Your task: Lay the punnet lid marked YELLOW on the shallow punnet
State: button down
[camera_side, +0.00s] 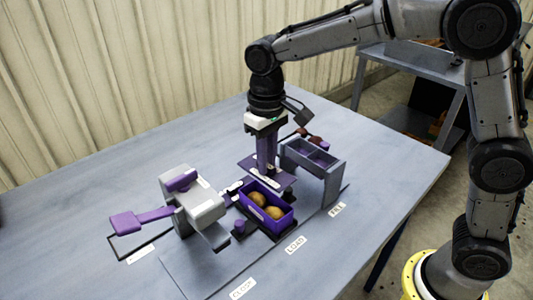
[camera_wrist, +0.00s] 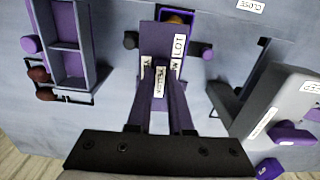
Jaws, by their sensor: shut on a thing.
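My gripper (camera_side: 266,163) points down and is shut on the purple punnet lid (camera_side: 252,172). In the wrist view the lid (camera_wrist: 156,35) reaches out beyond my gripper (camera_wrist: 160,100), and a white label on it reads YELLOW. The shallow punnet (camera_side: 285,219) is a purple open box with brown potatoes (camera_side: 273,212) inside, on a dark base. The lid is in the air above and behind the punnet, apart from it in the side view. In the wrist view the lid hides most of the punnet (camera_wrist: 206,50); a bit of potato shows past its far edge.
A grey two-compartment stand (camera_side: 332,180) is right of the punnet, with reddish-brown round things behind it. A grey machine (camera_side: 205,207) with a purple paddle (camera_side: 130,222) is on the left. The front table is clear apart from flat labels.

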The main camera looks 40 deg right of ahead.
aim_at(266, 178)
jog(key=shift+s+a+m, duration=0.25)
jog(key=shift+s+m, duration=0.1)
jog(key=shift+m, duration=0.05)
jog(key=shift+s+a+r, duration=0.1)
jog(key=shift+s+a, duration=0.35)
jog(key=shift+a, duration=0.1)
jog(key=shift+f, duration=2.4)
jog(key=shift+f, duration=0.6)
jog(key=shift+c, duration=2.1)
grip_release()
jog(key=shift+r, duration=0.15)
jog(key=shift+r, duration=3.4)
